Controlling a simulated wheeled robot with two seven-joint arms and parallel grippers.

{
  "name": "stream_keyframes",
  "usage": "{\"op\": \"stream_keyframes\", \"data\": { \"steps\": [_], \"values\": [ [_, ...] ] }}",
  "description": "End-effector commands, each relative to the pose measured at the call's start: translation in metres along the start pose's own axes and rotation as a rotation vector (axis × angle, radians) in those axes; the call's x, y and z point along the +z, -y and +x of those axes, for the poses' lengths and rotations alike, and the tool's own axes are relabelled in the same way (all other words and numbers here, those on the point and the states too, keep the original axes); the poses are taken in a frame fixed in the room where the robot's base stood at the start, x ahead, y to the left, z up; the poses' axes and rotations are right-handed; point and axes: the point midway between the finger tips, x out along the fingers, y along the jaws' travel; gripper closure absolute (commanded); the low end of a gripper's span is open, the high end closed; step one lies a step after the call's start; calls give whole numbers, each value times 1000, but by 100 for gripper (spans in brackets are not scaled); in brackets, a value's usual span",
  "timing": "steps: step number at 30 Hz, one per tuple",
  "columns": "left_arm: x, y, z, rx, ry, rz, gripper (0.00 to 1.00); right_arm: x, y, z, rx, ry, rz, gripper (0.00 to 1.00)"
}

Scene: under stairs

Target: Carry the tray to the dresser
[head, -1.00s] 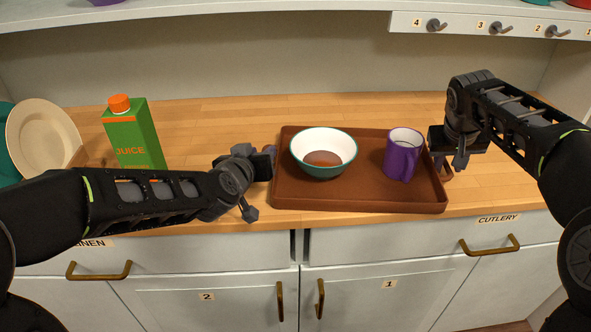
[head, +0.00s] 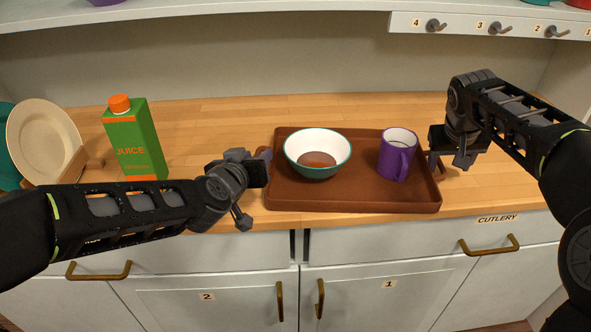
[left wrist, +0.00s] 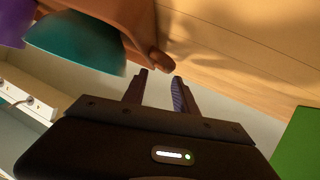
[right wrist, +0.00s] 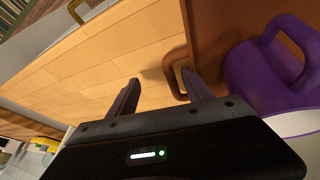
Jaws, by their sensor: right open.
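The brown tray (head: 350,200) lies on the wooden counter. It holds a white bowl with a teal rim (head: 318,152) on its left and a purple mug (head: 396,158) on its right. My left gripper (head: 261,170) is at the tray's left end. In the left wrist view its fingers (left wrist: 160,76) are apart, with the brown handle (left wrist: 160,60) just beyond their tips. My right gripper (head: 447,163) is open at the tray's right end. In the right wrist view the right handle (right wrist: 172,76) lies between its fingers (right wrist: 163,82), nearer one finger.
A green juice carton (head: 136,142) stands left of the tray, behind my left arm. A cream plate (head: 40,140) stands in a wooden rack at far left. Drawers and cupboard doors with brass handles are below the counter edge. Hooks line the shelf above right.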

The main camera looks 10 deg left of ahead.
Motion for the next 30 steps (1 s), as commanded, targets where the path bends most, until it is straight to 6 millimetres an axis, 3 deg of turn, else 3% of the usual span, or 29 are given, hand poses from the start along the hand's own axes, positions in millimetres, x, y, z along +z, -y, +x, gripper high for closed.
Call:
{"op": "stream_keyframes", "data": {
  "steps": [9, 14, 30],
  "values": [
    [1, 0, 0, 0, 1, 0, 66, 2, 4, 2, -4, 7, -4, 30],
    [1, 0, 0, 0, 1, 0, 66, 1, 4, -7, -5, 4, -4, 30],
    [3, -1, 0, 3, 5, 1, 66, 0, 3, -104, -4, 1, -3, 30]
  ]
}}
